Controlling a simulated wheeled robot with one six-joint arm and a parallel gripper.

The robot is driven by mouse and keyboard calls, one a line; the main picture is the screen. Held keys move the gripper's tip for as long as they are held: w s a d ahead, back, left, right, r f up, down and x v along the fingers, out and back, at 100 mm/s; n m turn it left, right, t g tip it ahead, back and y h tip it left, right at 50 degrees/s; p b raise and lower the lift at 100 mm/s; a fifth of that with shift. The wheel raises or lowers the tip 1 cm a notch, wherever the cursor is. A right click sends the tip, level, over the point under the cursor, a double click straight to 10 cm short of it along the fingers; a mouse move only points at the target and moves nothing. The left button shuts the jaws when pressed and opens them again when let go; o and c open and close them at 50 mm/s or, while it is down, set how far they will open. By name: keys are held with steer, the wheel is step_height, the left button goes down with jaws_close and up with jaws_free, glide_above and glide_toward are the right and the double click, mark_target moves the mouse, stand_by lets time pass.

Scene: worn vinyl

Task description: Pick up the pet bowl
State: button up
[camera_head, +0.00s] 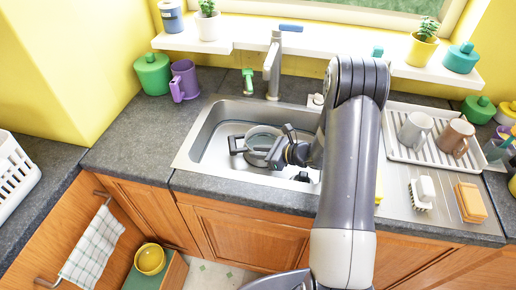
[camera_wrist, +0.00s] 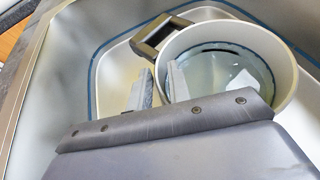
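A round, pale-walled vessel (camera_wrist: 284,62) with a glassy or watery inside sits in the sink; a dark squared handle-like part (camera_wrist: 160,36) is beside its rim. It also shows in the head view (camera_head: 264,137). I cannot tell whether it is the pet bowl. A yellow bowl (camera_head: 150,259) sits low at the bottom left, on a green-sided box. My gripper (camera_wrist: 158,78) reaches down into the sink at the vessel's near-left edge. Its two fingers stand apart, one outside the rim and one at or inside it. Contact with the wall is unclear.
The steel sink (camera_head: 190,150) surrounds my gripper, with the faucet (camera_head: 272,65) behind. A drying rack (camera_head: 395,150) with two mugs stands at right. A purple mug (camera_head: 184,80) and green pot (camera_head: 153,73) stand at left.

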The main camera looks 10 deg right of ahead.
jaws_close()
steer(key=shift+s+f, duration=0.1)
stand_by(1.0)
